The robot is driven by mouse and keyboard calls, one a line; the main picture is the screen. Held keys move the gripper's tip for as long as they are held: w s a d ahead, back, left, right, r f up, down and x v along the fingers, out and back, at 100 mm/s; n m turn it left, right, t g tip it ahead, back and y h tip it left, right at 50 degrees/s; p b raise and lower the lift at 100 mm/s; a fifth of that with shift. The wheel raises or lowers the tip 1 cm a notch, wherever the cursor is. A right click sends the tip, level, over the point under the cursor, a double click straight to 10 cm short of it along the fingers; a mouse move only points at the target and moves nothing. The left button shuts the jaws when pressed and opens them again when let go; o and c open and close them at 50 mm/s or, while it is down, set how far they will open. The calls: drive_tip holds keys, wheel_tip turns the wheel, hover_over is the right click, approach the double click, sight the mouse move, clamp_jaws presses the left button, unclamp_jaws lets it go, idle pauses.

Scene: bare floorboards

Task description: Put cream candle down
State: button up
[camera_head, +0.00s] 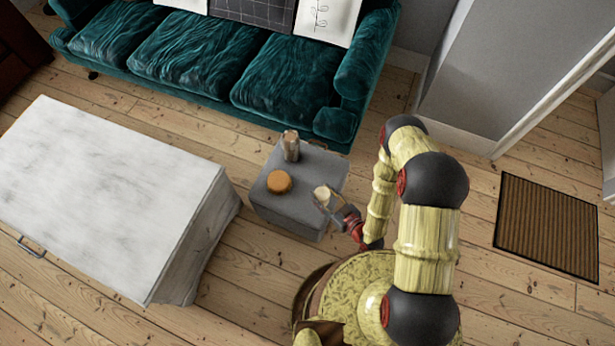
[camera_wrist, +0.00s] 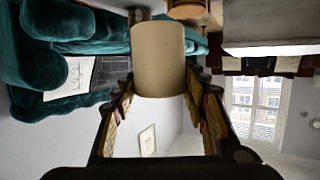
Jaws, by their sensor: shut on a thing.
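My gripper (camera_head: 333,204) is shut on the cream candle (camera_head: 322,193), a short pale cylinder. In the head view the candle appears over the right side of a small grey table (camera_head: 285,209). I cannot tell from this view whether it touches the top. In the wrist view the candle (camera_wrist: 158,60) sits between the two fingers of my gripper (camera_wrist: 163,105), and its side shows plainly.
An orange-brown round thing (camera_head: 279,182) and a tall greyish-brown object (camera_head: 290,146) stand on the grey table. A large white-topped table (camera_head: 105,190) is to the left, a teal sofa (camera_head: 205,60) behind. A brown doormat (camera_head: 548,225) lies right on open floorboards.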

drive_tip(key=w+f+b, duration=0.1)
drive_tip(key=w+f, duration=0.2)
drive_tip(key=w, duration=0.1)
drive_tip(key=w+a+f+b, duration=0.1)
drive_tip(key=w+f+b, duration=0.1)
drive_tip(key=w+f, duration=0.1)
drive_tip(key=w+f+b, duration=0.2)
drive_tip(key=w+f, duration=0.1)
drive_tip(key=w, duration=0.2)
drive_tip(key=shift+w+a+f, duration=0.25)
drive_tip(key=shift+w, duration=0.15)
drive_tip(key=shift+w+f+b, duration=0.1)
drive_tip(key=shift+f+b, duration=0.85)
drive_tip(key=shift+f, duration=0.55)
drive_tip(key=shift+f, duration=0.15)
drive_tip(key=o, duration=1.3)
